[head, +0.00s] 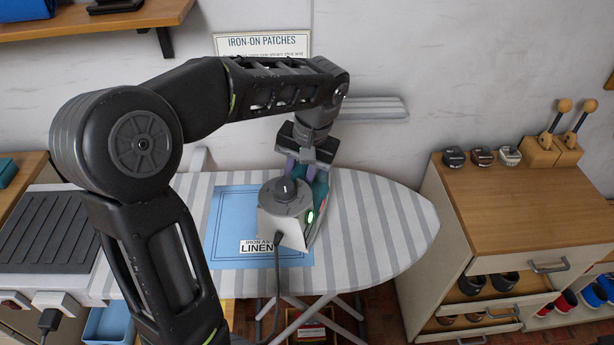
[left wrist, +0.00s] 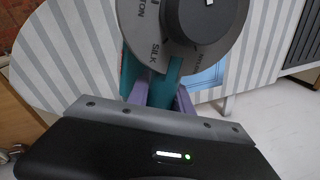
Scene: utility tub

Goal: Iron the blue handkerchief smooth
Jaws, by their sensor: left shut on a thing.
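The blue handkerchief (head: 229,221) lies flat on the striped ironing board (head: 400,225), left of the iron. A label reading "IRON AT LINEN" lies on its lower part. My left gripper (head: 302,172) is shut on the iron's teal handle. In the left wrist view the handle (left wrist: 165,85) is between the purple fingers, below the dial (left wrist: 205,20) marked "SILK". A bit of the handkerchief (left wrist: 208,76) shows beyond it. My right gripper is not in view.
A wooden cabinet (head: 540,195) with open drawers stands at the right. A dark ribbed panel (head: 50,230) is on the left counter. The iron's cord (head: 285,285) hangs over the board's front edge. The board's right end is clear.

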